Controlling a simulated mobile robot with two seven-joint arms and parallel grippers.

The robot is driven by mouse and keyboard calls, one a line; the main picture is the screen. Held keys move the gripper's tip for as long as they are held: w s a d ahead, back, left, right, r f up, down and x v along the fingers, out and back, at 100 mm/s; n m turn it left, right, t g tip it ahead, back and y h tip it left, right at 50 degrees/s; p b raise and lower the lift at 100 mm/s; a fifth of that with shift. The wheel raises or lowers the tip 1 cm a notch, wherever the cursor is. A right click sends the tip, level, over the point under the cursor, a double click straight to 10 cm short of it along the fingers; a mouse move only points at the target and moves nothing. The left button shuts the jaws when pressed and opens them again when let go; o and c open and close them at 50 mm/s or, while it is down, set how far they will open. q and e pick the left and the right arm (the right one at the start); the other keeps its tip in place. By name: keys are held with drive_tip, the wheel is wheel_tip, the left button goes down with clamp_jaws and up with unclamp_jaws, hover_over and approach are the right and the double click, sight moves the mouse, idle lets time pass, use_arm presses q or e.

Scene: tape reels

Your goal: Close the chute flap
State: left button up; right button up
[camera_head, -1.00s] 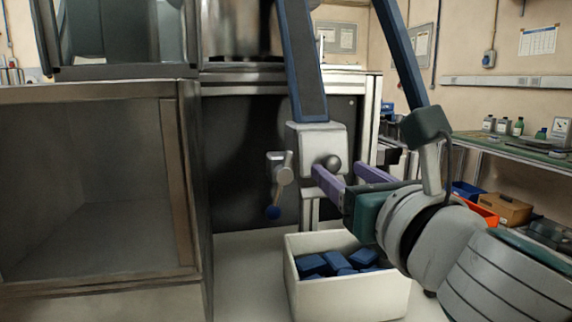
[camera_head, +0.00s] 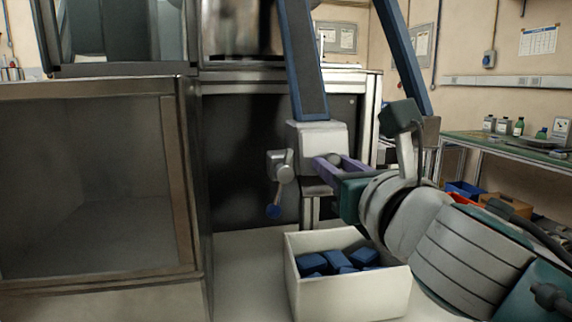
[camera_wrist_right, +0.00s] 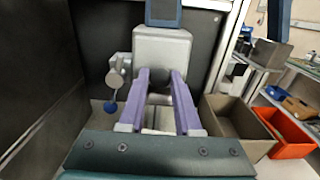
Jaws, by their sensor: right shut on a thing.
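A grey block (camera_head: 320,137) sits at the lower end of a blue-sided chute rail (camera_head: 304,60). It is also ahead in the right wrist view (camera_wrist_right: 162,48). My right gripper (camera_head: 326,167), with purple fingers, is shut on this knob, one finger to each side; the fingers reach the block in the wrist view (camera_wrist_right: 160,74). The knob is partly hidden by the fingers. My left gripper is out of view.
A grey lever with a blue ball (camera_head: 274,211) hangs left of the block. A white box (camera_head: 350,296) with several blue pieces stands below. A dark open cabinet (camera_head: 90,180) fills the left. A green-topped bench (camera_head: 500,145) is at right.

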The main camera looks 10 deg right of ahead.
clamp_jaws()
idle(0.7)
drive_tip(key=f+t+b, duration=0.1)
drive_tip(key=b, duration=0.3)
drive_tip(key=w+t+b, duration=0.1)
drive_tip(key=b, duration=0.3)
drive_tip(key=shift+f, duration=0.4)
drive_tip(key=shift+r+t+b, duration=0.2)
drive_tip(key=shift+t+b, duration=0.1)
drive_tip(key=shift+b, duration=0.25)
drive_tip(key=shift+r, duration=0.1)
drive_tip(key=o, duration=0.8)
unclamp_jaws()
